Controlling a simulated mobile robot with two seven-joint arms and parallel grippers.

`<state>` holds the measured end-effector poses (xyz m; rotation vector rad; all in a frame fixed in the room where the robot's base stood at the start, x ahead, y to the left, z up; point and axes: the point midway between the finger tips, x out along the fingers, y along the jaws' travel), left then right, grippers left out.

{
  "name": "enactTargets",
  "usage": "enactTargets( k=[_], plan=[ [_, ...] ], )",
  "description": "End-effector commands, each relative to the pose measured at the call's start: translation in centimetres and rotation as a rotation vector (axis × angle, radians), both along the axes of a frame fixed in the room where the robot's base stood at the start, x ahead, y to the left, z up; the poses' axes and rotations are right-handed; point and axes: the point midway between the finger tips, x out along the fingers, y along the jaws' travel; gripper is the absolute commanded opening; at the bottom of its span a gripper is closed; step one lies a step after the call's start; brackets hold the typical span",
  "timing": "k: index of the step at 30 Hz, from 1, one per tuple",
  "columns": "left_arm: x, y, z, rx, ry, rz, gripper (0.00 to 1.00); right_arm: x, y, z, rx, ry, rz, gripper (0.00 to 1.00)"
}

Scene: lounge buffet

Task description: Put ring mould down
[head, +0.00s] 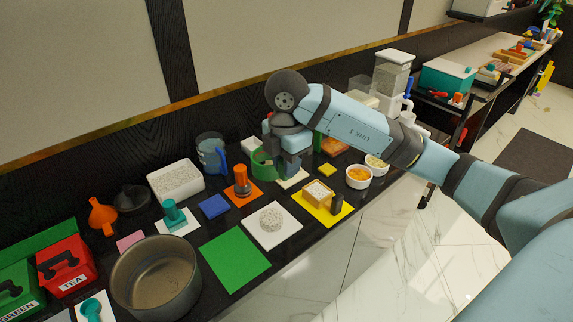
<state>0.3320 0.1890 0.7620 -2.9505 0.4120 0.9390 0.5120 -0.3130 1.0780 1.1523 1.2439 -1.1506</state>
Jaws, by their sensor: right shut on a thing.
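My right gripper (289,166) reaches in from the right and points down over the back part of the dark counter. It is shut on a green ring-shaped piece, which looks like the ring mould (261,164). The ring shows mostly on the left of the fingers, and the gripper hides the rest. A pale square mat (294,183) lies just below the fingers. I cannot tell whether the ring touches the mat or the counter. My left gripper is out of view.
A speckled white round cake (271,217) lies on a white mat, with a bare green mat (234,259) at its left. An orange tool (242,182), a blue jug (211,154), a yellow mat (325,212) and two white bowls (359,177) stand close around the gripper. A large pot (156,278) is front left.

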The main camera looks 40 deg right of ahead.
Motion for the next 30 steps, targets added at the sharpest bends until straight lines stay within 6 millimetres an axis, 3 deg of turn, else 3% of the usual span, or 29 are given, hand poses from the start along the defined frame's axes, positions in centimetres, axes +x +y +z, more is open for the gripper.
enactTargets(
  k=[5, 12, 17, 20, 25, 30],
  plan=[
    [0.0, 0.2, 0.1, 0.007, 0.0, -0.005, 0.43, 0.0, 1.2, -0.1, 0.004, 0.002, 0.034, 0.02],
    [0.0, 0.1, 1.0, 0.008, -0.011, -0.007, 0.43, -0.2, 8.6, -0.5, 0.006, 0.005, 0.269, 0.02],
    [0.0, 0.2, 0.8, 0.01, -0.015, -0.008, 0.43, -0.6, 11.7, -1.0, 0.001, 0.003, 0.375, 0.02],
    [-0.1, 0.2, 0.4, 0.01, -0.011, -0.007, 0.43, -0.7, 12.3, -2.6, 0.001, 0.006, 0.395, 0.02],
    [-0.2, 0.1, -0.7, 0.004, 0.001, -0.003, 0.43, -0.8, 12.4, -7.2, 0.003, 0.008, 0.394, 0.02],
    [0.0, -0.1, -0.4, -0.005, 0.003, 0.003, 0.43, -0.7, 12.2, -11.4, -0.001, 0.007, 0.392, 0.02]
  ],
)
